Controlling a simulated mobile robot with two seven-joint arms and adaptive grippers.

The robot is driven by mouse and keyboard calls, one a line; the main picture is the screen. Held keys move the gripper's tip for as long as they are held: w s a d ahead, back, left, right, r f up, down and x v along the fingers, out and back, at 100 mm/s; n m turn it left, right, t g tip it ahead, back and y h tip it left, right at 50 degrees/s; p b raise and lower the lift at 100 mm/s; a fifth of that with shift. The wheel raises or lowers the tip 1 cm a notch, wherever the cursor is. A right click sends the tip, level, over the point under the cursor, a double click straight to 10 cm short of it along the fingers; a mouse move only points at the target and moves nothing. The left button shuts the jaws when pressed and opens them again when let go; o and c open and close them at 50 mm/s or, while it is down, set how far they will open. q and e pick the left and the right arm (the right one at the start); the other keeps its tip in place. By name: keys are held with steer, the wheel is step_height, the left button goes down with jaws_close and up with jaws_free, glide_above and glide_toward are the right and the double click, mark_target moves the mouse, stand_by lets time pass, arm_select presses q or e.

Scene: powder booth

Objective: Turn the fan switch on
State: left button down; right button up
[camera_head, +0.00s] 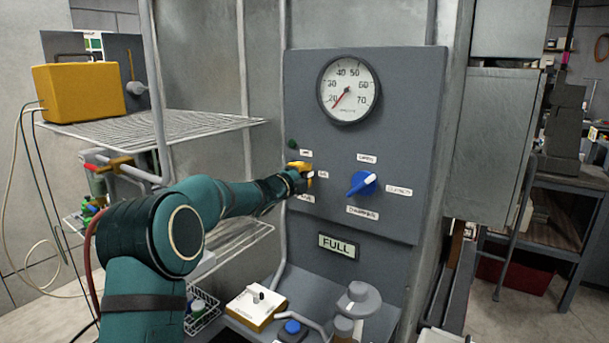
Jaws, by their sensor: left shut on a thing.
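The grey control panel (410,130) stands upright in front of me. My left gripper (301,179) is at the panel's left side, shut on a yellow knob (306,168), which I take to be the fan switch. The gripper and wrist hide much of the knob, so I cannot tell its setting. Small labels around it are too small to read. To its right is a blue selector knob (362,184) with a white pointer aimed up and right. A small dark green lamp (292,143) sits above the yellow knob. My right gripper is not in view.
A round gauge (348,90) is on the panel above, and a "FULL" sign (338,246) below. A wire rack (170,126) with a yellow box (78,92) stands at left. A white-topped box with a toggle (256,304) and a grey-lidded container (358,300) are below the panel.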

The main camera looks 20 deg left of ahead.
arm_select(q)
steer(key=shift+r, duration=0.1)
stand_by(0.3)
steer(key=c, duration=1)
jaws_free()
steer(key=shift+s, duration=0.1)
steer(key=s+a, duration=0.1)
steer(key=s, duration=1)
steer(key=shift+s+a, duration=0.3)
steer(key=shift+a, duration=0.05)
